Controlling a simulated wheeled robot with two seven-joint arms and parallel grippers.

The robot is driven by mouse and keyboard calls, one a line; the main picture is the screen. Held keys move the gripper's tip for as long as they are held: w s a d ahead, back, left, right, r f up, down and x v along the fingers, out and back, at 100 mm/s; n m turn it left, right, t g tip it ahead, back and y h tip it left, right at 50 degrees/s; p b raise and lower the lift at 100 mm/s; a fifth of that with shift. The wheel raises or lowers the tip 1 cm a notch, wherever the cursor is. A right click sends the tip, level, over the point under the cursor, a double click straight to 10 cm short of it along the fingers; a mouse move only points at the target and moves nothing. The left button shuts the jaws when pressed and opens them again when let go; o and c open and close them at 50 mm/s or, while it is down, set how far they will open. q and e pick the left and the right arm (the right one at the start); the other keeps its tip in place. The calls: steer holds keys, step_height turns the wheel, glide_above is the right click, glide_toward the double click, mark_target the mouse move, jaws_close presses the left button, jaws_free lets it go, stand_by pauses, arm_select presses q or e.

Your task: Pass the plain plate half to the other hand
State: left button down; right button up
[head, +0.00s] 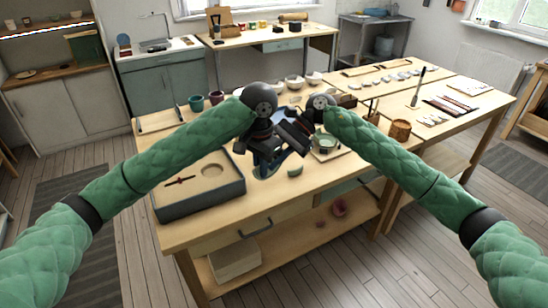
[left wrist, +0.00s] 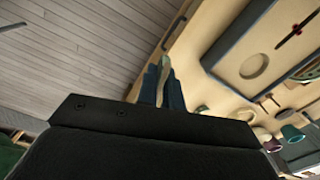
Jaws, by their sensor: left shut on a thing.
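My left gripper (head: 262,168) is low over the front edge of the workbench, pointing down. In the left wrist view its two fingers (left wrist: 163,92) are shut on a thin pale piece, seen edge-on, which I take to be the plain plate half (left wrist: 164,78). In the head view that piece is mostly hidden by the dark gripper parts. My right gripper (head: 292,138) is close beside the left one on its right side, and the two overlap in the picture. I cannot tell whether its jaws are open or whether it touches the piece.
A grey-blue tray (head: 198,208) with a dark stick and a round recess lies at the front left. A small green piece (head: 295,170) lies near the front edge. A green bowl (head: 327,142) stands at right, cups (head: 196,103) behind. A woven pot (head: 400,130) is farther right.

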arm_select(q)
steer(key=c, duration=1.5)
jaws_free()
steer(key=shift+r, duration=0.1)
